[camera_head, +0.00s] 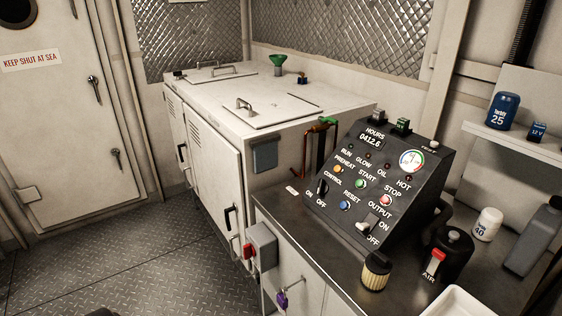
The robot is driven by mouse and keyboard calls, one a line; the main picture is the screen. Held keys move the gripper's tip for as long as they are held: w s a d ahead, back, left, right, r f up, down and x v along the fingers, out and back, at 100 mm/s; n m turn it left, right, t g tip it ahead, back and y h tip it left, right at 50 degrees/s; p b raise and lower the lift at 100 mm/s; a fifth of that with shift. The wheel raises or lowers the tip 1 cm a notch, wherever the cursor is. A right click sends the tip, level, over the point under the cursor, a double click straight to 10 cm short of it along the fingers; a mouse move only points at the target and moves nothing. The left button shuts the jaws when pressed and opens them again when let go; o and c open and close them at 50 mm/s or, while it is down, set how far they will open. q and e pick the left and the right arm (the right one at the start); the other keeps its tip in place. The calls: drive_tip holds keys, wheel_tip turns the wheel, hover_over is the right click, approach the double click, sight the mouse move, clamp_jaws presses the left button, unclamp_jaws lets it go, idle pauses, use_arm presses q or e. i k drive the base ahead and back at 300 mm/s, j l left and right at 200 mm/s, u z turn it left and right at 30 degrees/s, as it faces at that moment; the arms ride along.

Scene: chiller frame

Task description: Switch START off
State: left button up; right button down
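The dark sloped control panel (335,215) stands on the metal worktop at the right. The START button (360,183) is a round green button below its label, mid-panel. An orange PREHEAT button (338,169) is to its left and a red STOP button (386,200) to its right. Whether START is pressed in or lit cannot be told. A black CONTROL knob (323,187), marked ON and OFF, is at the panel's left. A blue RESET button (345,205) and a pale OUTPUT switch (362,227) are lower down.
A filter (375,274) and a black canister (452,255) labelled AIR stand in front of and beside the panel. A white cabinet (250,125) stands behind. The floor (130,265) at left is clear.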

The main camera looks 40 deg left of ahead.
sight(248, 251)
drive_tip(key=u, duration=1.5)
